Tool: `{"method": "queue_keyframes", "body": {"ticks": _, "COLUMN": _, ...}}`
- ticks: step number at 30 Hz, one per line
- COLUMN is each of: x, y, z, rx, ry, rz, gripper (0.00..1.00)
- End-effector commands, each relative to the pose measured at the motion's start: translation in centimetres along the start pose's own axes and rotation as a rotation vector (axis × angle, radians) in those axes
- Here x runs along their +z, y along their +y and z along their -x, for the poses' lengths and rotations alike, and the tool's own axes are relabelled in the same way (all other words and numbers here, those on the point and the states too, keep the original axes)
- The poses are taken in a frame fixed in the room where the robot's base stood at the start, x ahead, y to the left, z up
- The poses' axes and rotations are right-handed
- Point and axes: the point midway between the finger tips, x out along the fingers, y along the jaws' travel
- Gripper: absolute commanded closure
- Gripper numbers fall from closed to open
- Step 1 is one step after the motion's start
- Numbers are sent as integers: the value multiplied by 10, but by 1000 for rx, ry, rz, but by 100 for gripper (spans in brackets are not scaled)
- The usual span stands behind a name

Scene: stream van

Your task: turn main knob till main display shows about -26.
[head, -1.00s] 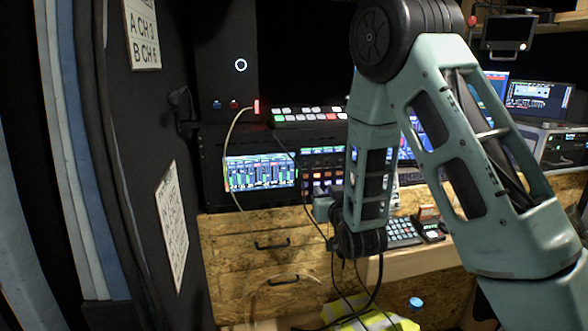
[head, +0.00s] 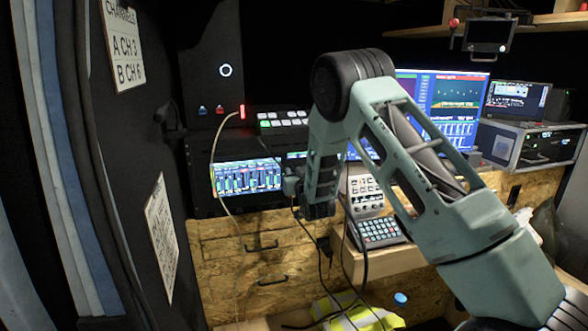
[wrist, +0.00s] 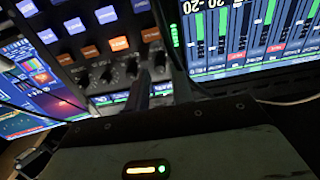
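A lit screen with level bars (head: 246,177) is on the dark rack at the left of the desk. It shows close up in the wrist view (wrist: 250,40), rotated, with "-20" markings. I cannot tell whether it is the main display. Beside it is a panel with lit buttons (wrist: 120,43) and a row of small dark knobs (wrist: 108,74); I cannot tell which is the main knob. My gripper (head: 291,184) is at the panel front, just right of the bar screen. Dark finger shapes reach toward the knob row in the wrist view. Their grip and contact are hidden.
A button switcher (head: 283,119) sits on top of the rack. A grey mixer (head: 365,193) and keypad (head: 380,232) lie on the desk to the right. Large monitors (head: 450,95) stand behind my arm. Loose cables hang below my gripper. A dark door is close on the left.

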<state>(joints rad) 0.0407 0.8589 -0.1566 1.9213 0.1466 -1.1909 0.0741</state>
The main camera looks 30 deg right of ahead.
Motion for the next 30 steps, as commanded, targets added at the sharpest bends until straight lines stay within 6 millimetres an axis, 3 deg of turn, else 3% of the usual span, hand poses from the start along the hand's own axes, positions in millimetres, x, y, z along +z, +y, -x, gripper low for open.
{"method": "queue_keyframes", "body": {"ticks": 4, "x": 0, "y": 0, "z": -10, "rx": 0, "ry": 0, "rz": 0, "gripper": 77}}
{"method": "queue_keyframes", "body": {"ticks": 13, "x": 0, "y": 0, "z": -12, "rx": 0, "ry": 0, "rz": 0, "gripper": 77}}
{"method": "queue_keyframes", "body": {"ticks": 16, "x": 0, "y": 0, "z": -11, "rx": 0, "ry": 0, "rz": 0, "gripper": 100}}
{"method": "queue_keyframes", "body": {"ticks": 30, "x": 2, "y": 1, "z": -12, "rx": 1, "ry": 3, "rz": -103, "gripper": 100}}
